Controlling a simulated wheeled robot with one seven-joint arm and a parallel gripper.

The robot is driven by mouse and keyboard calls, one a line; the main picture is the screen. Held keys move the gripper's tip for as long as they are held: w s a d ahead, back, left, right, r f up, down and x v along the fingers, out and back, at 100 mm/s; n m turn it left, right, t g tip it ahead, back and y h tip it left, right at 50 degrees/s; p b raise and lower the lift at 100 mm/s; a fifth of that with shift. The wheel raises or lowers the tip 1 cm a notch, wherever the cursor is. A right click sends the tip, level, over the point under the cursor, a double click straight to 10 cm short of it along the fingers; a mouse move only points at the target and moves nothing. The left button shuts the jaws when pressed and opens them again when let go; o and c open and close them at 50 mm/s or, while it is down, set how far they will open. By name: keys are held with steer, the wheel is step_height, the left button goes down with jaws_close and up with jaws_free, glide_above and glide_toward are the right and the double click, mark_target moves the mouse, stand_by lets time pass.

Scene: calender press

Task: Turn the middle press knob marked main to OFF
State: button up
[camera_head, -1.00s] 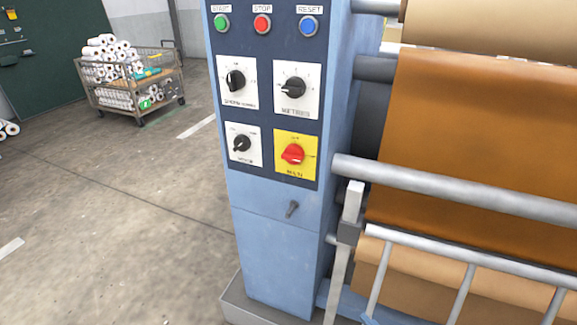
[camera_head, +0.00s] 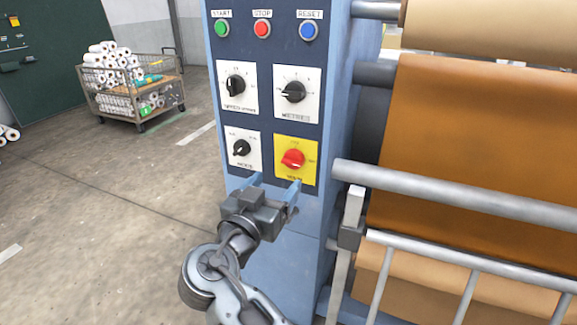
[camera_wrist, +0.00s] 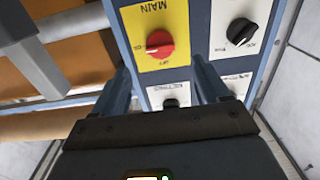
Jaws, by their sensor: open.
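The main knob (camera_head: 293,159) is red and sits on a yellow plate (camera_head: 283,178), lower right of the knob panel. Its grip bar lies nearly level in the head view. In the wrist view, which shows the panel upside down, the red knob (camera_wrist: 159,44) has its pale mark at the left, toward a side label. The OFF label (camera_wrist: 160,63) is at a right angle to that. My gripper (camera_head: 275,182) is open and empty, its fingers just below the yellow plate in the head view. The fingers (camera_wrist: 163,75) are apart, and neither is seen touching the knob.
A black mode knob (camera_head: 242,148) is left of the main knob, with two more black knobs (camera_head: 235,86) (camera_head: 293,92) above. Green, red and blue buttons (camera_head: 262,29) top the panel. Rollers with brown sheet (camera_head: 480,140) and a rail (camera_head: 450,195) stand close on the right.

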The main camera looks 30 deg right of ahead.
mark_target(290, 163)
steer(key=p+x, duration=0.1)
steer(key=x, duration=0.6)
steer(key=shift+w+d+r, duration=0.15)
steer(key=shift+w+d, duration=0.1)
steer(key=shift+d, duration=0.05)
steer(key=c, duration=1)
